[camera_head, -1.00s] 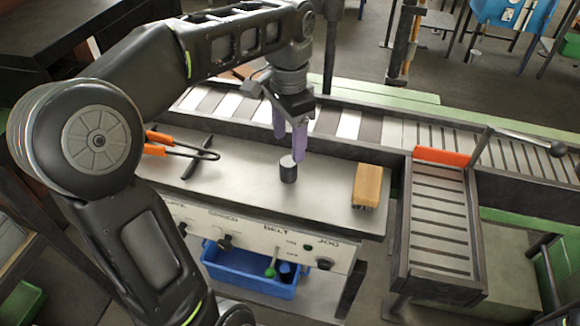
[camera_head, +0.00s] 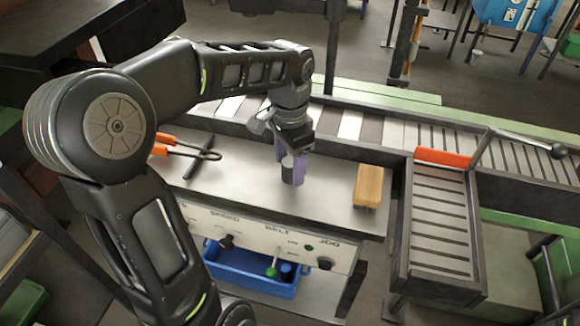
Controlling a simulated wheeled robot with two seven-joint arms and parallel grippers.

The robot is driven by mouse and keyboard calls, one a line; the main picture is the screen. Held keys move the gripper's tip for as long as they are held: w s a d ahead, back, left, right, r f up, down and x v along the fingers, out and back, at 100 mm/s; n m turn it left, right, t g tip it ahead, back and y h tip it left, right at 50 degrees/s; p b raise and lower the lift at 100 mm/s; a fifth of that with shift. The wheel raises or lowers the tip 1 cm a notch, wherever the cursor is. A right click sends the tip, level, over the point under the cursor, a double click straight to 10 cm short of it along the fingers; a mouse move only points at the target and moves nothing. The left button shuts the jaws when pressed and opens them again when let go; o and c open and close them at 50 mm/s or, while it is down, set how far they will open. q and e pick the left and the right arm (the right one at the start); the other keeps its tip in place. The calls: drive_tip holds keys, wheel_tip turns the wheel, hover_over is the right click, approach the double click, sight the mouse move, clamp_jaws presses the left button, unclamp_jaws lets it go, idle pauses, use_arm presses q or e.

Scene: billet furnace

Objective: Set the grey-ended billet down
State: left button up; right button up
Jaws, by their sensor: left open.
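The grey-ended billet (camera_head: 288,164) is a short dark cylinder standing upright on the grey bench top (camera_head: 235,180). Its grey end faces up. My left gripper (camera_head: 293,172) points down over it, with its purple fingers around the billet. The jaws are open, and the fingers partly hide the billet. I cannot tell whether a finger touches it. My right gripper is not in view.
A wooden brush (camera_head: 368,186) lies right of the billet. Orange-handled tongs (camera_head: 185,148) lie to the left. A conveyor (camera_head: 350,125) runs behind the bench, with a slatted side chute (camera_head: 440,225) at right. A blue bin (camera_head: 240,268) sits below the control panel.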

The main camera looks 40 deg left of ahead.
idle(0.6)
use_arm(q)
clamp_jaws()
idle(0.5)
idle(0.8)
